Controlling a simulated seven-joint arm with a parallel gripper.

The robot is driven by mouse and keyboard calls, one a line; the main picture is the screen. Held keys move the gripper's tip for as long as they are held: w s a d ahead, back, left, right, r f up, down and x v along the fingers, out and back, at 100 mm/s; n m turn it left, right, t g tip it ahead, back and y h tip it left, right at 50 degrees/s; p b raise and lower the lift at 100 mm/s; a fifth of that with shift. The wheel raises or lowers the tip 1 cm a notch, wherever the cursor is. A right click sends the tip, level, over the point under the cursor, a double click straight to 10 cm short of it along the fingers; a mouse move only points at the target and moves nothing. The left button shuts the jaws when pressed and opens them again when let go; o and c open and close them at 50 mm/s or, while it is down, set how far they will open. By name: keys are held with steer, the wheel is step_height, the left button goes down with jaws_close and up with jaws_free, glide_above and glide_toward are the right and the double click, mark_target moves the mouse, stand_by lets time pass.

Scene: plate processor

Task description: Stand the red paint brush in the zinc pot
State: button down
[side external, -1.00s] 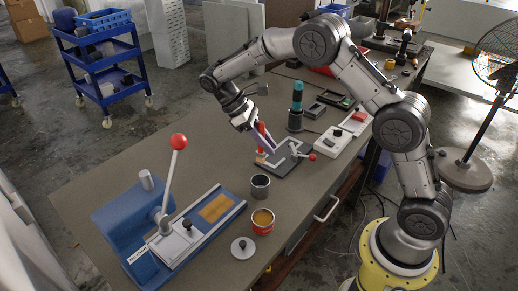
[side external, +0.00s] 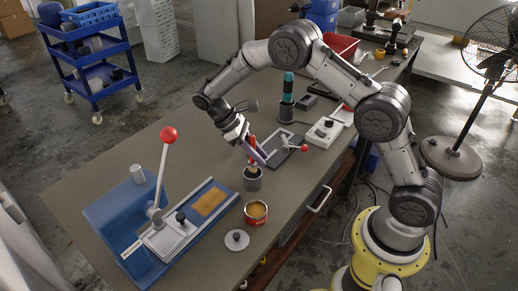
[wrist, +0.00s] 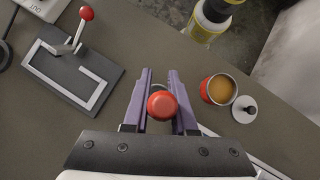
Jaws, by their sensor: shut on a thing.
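The red paint brush (side external: 251,141) is upright or nearly so in my gripper (side external: 258,156), with its pale lower end at the mouth of the zinc pot (side external: 252,182). How deep it sits in the pot I cannot tell. In the wrist view, the round red handle end of the brush (wrist: 163,104) shows between the purple fingers of my gripper (wrist: 160,82), which are shut on it. A small arc of the pot's rim shows behind the handle; the rest of the pot is hidden there.
A red can of tan paint (side external: 256,212) and a round lid (side external: 237,240) are close in front of the pot. The blue press (side external: 150,220) with its red-knobbed lever is at left. A dark plate with a clamp (side external: 283,147) lies behind right. Bare bench lies behind the press.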

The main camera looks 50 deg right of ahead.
steer(key=shift+f, duration=1.85)
steer(key=c, duration=0.6)
jaws_free()
steer(key=shift+c, duration=0.2)
steer(key=v, duration=1.3)
steer(key=shift+w+r, duration=0.15)
steer(key=shift+r, duration=0.2)
